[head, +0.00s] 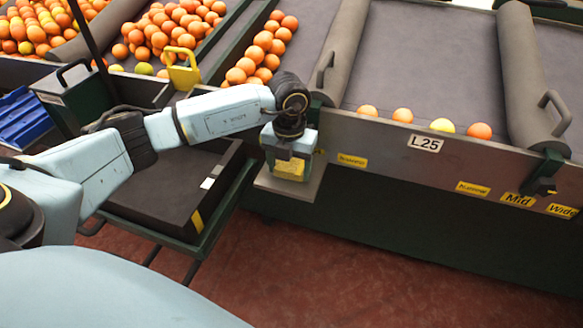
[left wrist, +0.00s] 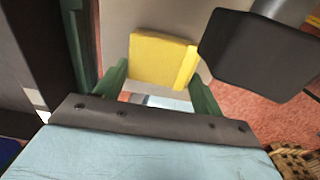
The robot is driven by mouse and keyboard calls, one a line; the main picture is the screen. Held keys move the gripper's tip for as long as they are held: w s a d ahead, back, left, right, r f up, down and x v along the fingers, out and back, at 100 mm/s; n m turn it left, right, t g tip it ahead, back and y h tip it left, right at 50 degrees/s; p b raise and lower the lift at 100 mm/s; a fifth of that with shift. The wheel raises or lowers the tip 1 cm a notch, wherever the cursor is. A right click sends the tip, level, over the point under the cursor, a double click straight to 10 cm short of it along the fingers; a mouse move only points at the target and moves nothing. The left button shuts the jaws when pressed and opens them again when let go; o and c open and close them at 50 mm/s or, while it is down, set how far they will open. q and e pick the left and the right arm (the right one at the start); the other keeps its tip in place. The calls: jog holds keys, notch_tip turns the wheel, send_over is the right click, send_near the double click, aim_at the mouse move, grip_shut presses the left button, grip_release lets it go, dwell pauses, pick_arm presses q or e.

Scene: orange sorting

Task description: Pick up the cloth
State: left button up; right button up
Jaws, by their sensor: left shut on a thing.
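The yellow cloth (left wrist: 162,60) is between the green fingers of my left gripper (left wrist: 158,85) in the left wrist view. In the head view the cloth (head: 290,170) shows below the wrist, in front of a small grey shelf (head: 290,190) on the front of the sorting machine. My left gripper (head: 290,158) is shut on the cloth and is mostly seen from above. I cannot tell whether the cloth still touches the shelf. My right gripper is not in view.
The sorting table (head: 425,60) has a front wall with the L25 label (head: 425,143) and several oranges (head: 368,110) along it. A dark box (head: 170,190) stands on a stand left of the shelf. Blue crates (head: 22,118) are at far left. Red floor (head: 300,270) lies open in front.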

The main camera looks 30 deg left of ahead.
aim_at(290, 169)
pick_arm(q)
jog(key=shift+r, duration=0.15)
jog(key=shift+c, duration=0.3)
jog(key=shift+r, duration=0.2)
notch_tip(290, 169, up, 17)
jog(key=p, duration=0.4)
jog(key=shift+r+p, duration=0.15)
jog(key=shift+p, duration=0.25)
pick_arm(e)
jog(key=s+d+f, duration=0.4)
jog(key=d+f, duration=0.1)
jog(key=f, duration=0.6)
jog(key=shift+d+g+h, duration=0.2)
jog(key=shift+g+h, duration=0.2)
